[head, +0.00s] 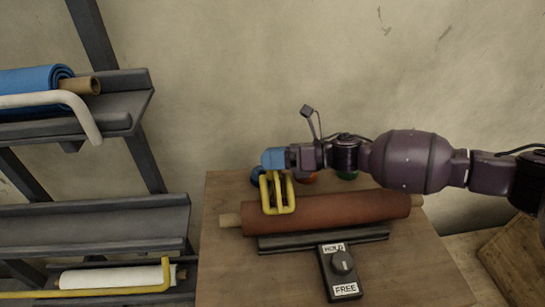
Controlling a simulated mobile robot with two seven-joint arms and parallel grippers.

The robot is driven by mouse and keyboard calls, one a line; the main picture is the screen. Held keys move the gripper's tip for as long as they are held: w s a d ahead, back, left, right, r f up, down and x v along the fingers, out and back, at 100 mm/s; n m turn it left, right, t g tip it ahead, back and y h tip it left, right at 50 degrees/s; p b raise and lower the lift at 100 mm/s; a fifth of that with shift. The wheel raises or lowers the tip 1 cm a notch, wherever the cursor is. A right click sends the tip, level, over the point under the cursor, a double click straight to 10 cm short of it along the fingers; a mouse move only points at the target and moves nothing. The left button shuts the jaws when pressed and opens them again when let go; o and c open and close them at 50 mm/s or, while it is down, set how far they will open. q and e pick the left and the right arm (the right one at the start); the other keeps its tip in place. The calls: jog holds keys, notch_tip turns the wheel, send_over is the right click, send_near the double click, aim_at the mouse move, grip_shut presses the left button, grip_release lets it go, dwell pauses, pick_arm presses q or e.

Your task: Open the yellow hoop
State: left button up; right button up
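The yellow hoop (95,292) is a bent bar at the bottom left. It runs along the front of the white roll (112,277) on the lowest shelf and turns up at its right end; its left end is cut off by the picture edge. My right gripper (278,208), with yellow fingers below a blue part, points down at the left part of a red-brown roll (345,210) on the wooden table, well to the right of the hoop. Whether its fingers grip the roll is unclear. My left gripper is not in view.
The table (235,285) carries a dark box with a knob (343,263), labelled HOLD and FREE. Blue, orange and green round things show partly behind my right gripper. A white hoop (45,99) crosses a blue roll (35,80) on the upper shelf. The middle shelf (100,225) is empty.

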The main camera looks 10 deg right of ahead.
jog(key=s+d+r, duration=0.1)
jog(key=d, duration=0.9)
jog(key=shift+s+d, duration=0.2)
jog(key=shift+d, duration=0.15)
jog(key=shift+c, duration=0.3)
